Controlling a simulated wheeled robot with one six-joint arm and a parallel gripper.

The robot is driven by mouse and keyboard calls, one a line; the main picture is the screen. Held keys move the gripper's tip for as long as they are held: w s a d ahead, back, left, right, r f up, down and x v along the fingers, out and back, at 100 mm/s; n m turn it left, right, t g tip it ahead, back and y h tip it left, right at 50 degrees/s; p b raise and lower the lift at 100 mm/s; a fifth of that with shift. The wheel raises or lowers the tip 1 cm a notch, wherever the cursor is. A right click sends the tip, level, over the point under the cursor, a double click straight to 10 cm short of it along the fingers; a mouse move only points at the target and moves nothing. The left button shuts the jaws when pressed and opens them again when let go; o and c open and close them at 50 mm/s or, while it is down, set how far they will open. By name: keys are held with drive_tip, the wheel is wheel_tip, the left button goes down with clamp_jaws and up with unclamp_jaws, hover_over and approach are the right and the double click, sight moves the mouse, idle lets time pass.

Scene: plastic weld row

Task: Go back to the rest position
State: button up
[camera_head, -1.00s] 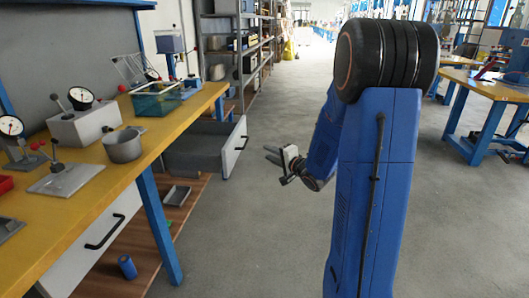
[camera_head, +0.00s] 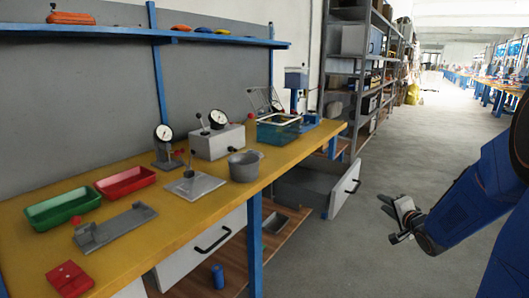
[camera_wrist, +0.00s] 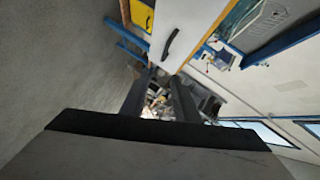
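My gripper (camera_head: 385,206) is in the right part of the head view, out over the floor and to the right of the workbench (camera_head: 285,168). Its fingers point left, toward the bench's open drawer (camera_head: 310,193), and are clear of it. In the wrist view the two dark fingers (camera_wrist: 160,78) stand apart with nothing held between them. The gripper is open and empty. My blue arm runs from the gripper to the right edge of the head view, where part of it is cut off.
A green tray (camera_head: 62,208), a red tray (camera_head: 125,182), a grey pot (camera_head: 245,166) and dial gauges stand on the bench. A blue cylinder (camera_head: 218,277) is on the lower shelf. Metal shelving (camera_head: 365,75) stands behind. The grey floor aisle (camera_head: 415,130) is open.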

drive_tip(key=s+a+n+g, duration=0.3)
drive_tip(key=s+a+n, duration=0.1)
drive_tip(key=s, duration=0.9)
drive_tip(key=s+a+r+n+g, duration=0.1)
drive_tip(key=s+a+n+g, duration=0.3)
drive_tip(key=s+a, duration=0.3)
drive_tip(key=s+a+r+n+g, duration=0.1)
drive_tip(key=s+a+n+g, duration=0.2)
drive_tip(key=s, duration=1.5)
drive_tip(key=a+n, duration=0.2)
drive_tip(key=shift+s+a+h, duration=0.3)
drive_tip(key=shift+a, duration=0.05)
drive_tip(key=shift+a, duration=0.1)
